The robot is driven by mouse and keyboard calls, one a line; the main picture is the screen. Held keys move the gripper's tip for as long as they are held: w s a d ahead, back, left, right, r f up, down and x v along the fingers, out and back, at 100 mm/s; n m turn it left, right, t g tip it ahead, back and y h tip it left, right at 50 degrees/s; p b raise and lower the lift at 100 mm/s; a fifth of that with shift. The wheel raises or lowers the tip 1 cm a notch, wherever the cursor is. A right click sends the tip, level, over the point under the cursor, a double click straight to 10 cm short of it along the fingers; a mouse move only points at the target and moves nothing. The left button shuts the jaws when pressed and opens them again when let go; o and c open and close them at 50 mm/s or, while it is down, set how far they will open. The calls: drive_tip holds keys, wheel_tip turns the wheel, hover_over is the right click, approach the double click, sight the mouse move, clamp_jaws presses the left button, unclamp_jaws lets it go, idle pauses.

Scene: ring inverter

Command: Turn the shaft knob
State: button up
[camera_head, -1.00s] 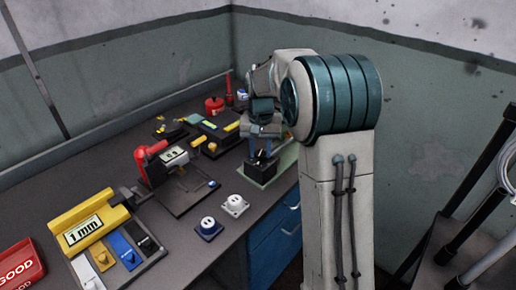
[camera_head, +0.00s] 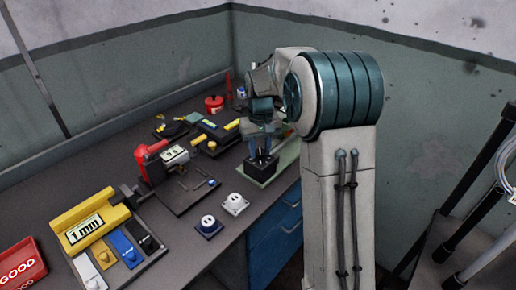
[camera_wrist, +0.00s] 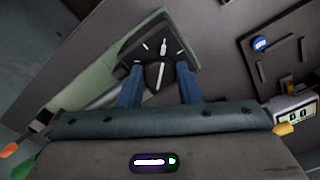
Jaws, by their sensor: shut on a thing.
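The shaft knob (camera_wrist: 159,75) is a dark round knob with a pale pointer line, on a black block with white dial marks. In the wrist view my gripper (camera_wrist: 160,78) comes down over it, with one blue finger on each side, shut on the knob. In the head view my gripper (camera_head: 262,152) stands over the black block (camera_head: 261,168), which sits on a pale green plate (camera_head: 284,160) near the bench's right edge. The knob itself is mostly hidden there by the fingers.
A dark board with a blue knob (camera_head: 211,182) and a red-handled tool (camera_head: 146,157) lie to the left. The yellow "1 mm" device (camera_head: 88,230) and red GOOD tray (camera_head: 20,266) are farther left.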

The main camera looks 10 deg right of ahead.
sight(260, 151)
drive_tip(key=o, duration=1)
drive_tip(key=shift+c, duration=0.2)
drive_tip(key=shift+r, duration=0.15)
wheel_tip(260, 151, up, 14)
drive_tip(key=shift+f, duration=0.2)
drive_tip(key=s+f+t, duration=0.1)
drive_tip(key=s+f, duration=0.3)
drive_tip(key=s, duration=0.9)
drive_tip(key=s+f+m+t, duration=0.1)
drive_tip(key=s+f, duration=0.3)
drive_tip(key=s, duration=1)
drive_tip(key=shift+s+a+f+t, duration=0.2)
drive_tip(key=shift+a+f+t, duration=0.2)
drive_tip(key=shift+a, duration=0.05)
